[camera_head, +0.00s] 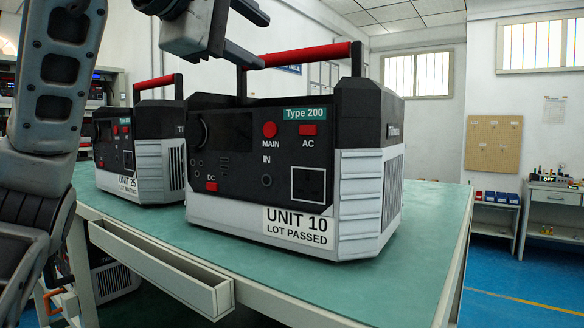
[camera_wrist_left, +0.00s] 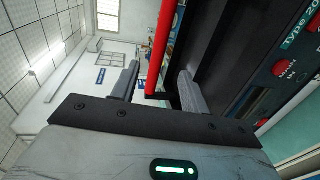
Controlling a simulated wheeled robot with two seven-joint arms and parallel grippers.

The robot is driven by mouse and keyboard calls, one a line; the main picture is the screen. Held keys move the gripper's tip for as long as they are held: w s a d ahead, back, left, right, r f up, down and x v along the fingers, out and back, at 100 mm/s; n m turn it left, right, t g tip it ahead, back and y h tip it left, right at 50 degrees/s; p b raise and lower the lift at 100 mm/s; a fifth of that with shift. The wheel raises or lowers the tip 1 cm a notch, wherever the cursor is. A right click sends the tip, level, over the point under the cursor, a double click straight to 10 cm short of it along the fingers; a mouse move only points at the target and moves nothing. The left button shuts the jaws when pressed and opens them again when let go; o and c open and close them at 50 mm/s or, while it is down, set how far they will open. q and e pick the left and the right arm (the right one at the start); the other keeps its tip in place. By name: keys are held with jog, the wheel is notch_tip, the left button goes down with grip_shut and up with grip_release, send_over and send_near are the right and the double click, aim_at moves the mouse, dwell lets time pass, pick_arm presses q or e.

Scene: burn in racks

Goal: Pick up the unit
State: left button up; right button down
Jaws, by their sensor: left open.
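The unit marked UNIT 10, LOT PASSED (camera_head: 222,150), is a black and white box, upright on the green bench, with a red bar handle (camera_head: 310,55) on top. My left gripper (camera_head: 260,42) is open at the left end of that handle, one finger above the bar's level and one near it. In the left wrist view the red handle (camera_wrist_left: 162,45) shows between the two open fingers (camera_wrist_left: 158,88), with a visible gap on each side. A second unit, UNIT 25 (camera_head: 118,163), stands behind to the left. My right gripper is not in view.
The green bench top (camera_head: 425,215) is clear to the right of UNIT 10. An open, shallow tray (camera_head: 165,270) hangs along the bench's front edge. Another unit (camera_head: 115,280) sits below the bench. A side desk (camera_head: 552,200) stands far right.

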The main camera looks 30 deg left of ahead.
aim_at(284, 52)
pick_arm(q)
jog(key=x, duration=0.4)
jog(key=shift+w, duration=0.2)
jog(key=shift+w+d+p, duration=0.1)
jog(key=shift+w+p, duration=0.25)
jog(key=shift+w, duration=0.1)
jog(key=p+x, duration=0.1)
jog(key=x, duration=0.3)
jog(key=shift+w, duration=0.4)
grip_shut()
dwell(0.3)
jog(key=shift+s+r, duration=0.15)
jog(key=shift+r, duration=0.2)
